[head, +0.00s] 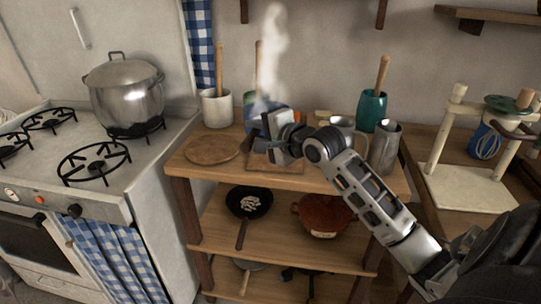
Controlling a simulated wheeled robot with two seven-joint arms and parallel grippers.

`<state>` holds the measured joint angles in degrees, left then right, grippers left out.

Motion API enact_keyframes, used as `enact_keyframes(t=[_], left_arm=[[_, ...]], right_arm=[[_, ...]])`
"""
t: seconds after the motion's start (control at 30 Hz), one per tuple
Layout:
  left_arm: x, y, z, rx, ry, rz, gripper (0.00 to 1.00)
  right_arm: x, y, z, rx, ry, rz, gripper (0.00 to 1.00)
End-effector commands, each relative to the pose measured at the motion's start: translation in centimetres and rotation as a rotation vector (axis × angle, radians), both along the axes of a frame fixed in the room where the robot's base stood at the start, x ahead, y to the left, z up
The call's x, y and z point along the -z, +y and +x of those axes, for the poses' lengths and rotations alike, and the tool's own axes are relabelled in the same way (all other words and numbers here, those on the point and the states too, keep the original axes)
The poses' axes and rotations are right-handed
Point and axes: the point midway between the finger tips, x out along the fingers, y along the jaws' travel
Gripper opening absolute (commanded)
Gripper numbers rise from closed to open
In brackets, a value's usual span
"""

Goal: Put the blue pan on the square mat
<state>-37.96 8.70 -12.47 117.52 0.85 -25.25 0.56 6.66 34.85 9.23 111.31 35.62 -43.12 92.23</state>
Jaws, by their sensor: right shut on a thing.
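The blue pan (250,103) is mostly hidden behind my right gripper, with pale steam rising above it. My right gripper (268,137) is shut on the pan, above the back part of the wooden shelf top. The square mat (275,166) is a flat wooden board on the shelf top, below and in front of the gripper. The gripper hides part of the mat, and I cannot tell whether the pan touches it. My left gripper is not in view.
A round wooden board (212,150) lies left of the mat. A white crock (216,108), a teal crock (371,112) and a metal jug (384,148) stand on the shelf top. The stove with a steel pot (124,92) is at left. Lower shelves hold a dark skillet (248,201) and a red-brown pot (325,216).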

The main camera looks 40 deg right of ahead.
Motion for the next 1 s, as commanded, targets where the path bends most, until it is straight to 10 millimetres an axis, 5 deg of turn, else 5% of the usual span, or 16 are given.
enact_keyframes(t=[0.2,0.6,1.0], left_arm=[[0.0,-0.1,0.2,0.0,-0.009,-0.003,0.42],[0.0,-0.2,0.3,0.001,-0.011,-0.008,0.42],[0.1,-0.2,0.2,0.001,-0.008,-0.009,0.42]], right_arm=[[2.8,-2.4,-0.3,-0.001,-0.004,-0.005,0.0],[6.7,-3.6,-0.5,-0.001,-0.004,-0.004,0.0],[7.3,-3.5,-0.5,-0.001,-0.008,-0.003,0.0]])
